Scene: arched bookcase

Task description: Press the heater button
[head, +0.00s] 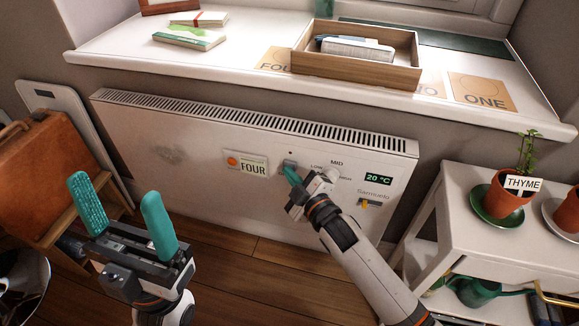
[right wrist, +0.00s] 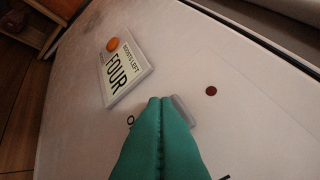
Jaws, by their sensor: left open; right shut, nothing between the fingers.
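The white heater (head: 210,180) hangs on the wall below the window sill. Its grey button (head: 289,164) sits right of the FOUR label, under a small dark dot; in the right wrist view the button (right wrist: 184,108) is partly hidden behind my fingertips. My right gripper (head: 291,174) is shut and empty, its teal tips right at the button's lower part. I cannot tell whether they touch it. In the right wrist view its shut fingers (right wrist: 160,103) cover the button's left side. My left gripper (head: 123,215) is open and empty, low in front of the heater's left side.
The label (head: 253,168) has an orange dot. The heater also has a dial (head: 332,174), a 20 °C display (head: 378,179) and a yellow tab (head: 365,204). A white plant stand (head: 465,215) is at right, a brown case (head: 45,165) at left. A wooden tray (head: 340,67) sits on the sill.

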